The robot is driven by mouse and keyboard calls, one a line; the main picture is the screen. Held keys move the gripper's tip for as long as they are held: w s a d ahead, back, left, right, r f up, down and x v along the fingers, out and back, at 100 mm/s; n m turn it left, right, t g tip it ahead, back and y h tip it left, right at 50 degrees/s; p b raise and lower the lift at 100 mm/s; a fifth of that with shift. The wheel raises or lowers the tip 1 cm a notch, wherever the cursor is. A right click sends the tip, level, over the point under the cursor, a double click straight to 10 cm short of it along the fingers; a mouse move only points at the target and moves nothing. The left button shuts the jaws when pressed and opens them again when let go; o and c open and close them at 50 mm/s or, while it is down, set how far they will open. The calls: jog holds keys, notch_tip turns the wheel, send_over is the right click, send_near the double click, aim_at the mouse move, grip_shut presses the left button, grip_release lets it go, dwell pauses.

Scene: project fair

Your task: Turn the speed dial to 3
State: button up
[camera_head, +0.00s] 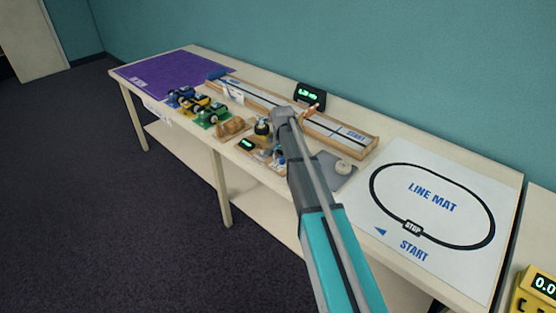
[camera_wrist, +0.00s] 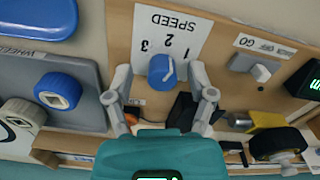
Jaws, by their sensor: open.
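The speed dial (camera_wrist: 160,76) is a round blue knob with a white pointer line, on a wooden board (camera_wrist: 118,40). Behind it a white card (camera_wrist: 172,22) reads SPEED with 1, 2 and 3, upside down in the wrist view. The pointer line slants up and slightly right, seemingly on the 1–2 side; its exact setting is unclear. My gripper (camera_wrist: 160,70) is open, its fingers on either side of the dial with gaps visible.
A GO/OFF switch (camera_wrist: 243,62) and a dark display (camera_wrist: 305,80) sit right of the dial. A grey tray (camera_wrist: 75,75) with blue and white wheels lies left. In the head view, small cars (camera_head: 196,105) and a line mat (camera_head: 432,215) share the table.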

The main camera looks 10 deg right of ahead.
aim_at(282, 158)
jog(key=shift+r, duration=0.1)
notch_tip(282, 158, up, 14)
jog(key=m+p, duration=0.1)
jog(key=p, duration=1.3)
jog(key=shift+w, duration=0.15)
jog(key=shift+f, duration=0.35)
notch_tip(282, 158, down, 14)
jog(key=b, duration=1.4)
jog(key=shift+r, duration=0.25)
grip_shut()
